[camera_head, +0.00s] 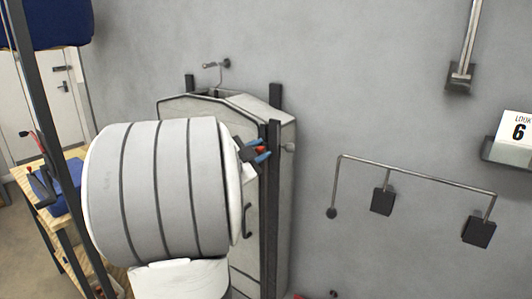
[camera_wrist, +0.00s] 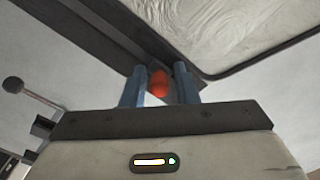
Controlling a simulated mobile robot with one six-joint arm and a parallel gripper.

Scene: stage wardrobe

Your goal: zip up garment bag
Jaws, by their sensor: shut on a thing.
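The garment bag (camera_head: 205,108) is a tall, pale, boxy shape with dark edges against the grey wall. In the wrist view its pale, creased panel (camera_wrist: 240,35) and dark border fill the upper part. My gripper (camera_head: 263,153) is at the bag's upper right, by a dark vertical strip (camera_head: 270,190). Its blue fingers (camera_wrist: 160,85) are shut on a small orange-red pull (camera_wrist: 158,82), which also shows in the head view (camera_head: 260,149). My large banded arm hides much of the bag's left side and lower part.
A wall rail with dark pads (camera_head: 415,171) sticks out to the right. A wooden bench (camera_head: 40,215) with blue items stands at left. The wall between bag and rail is bare.

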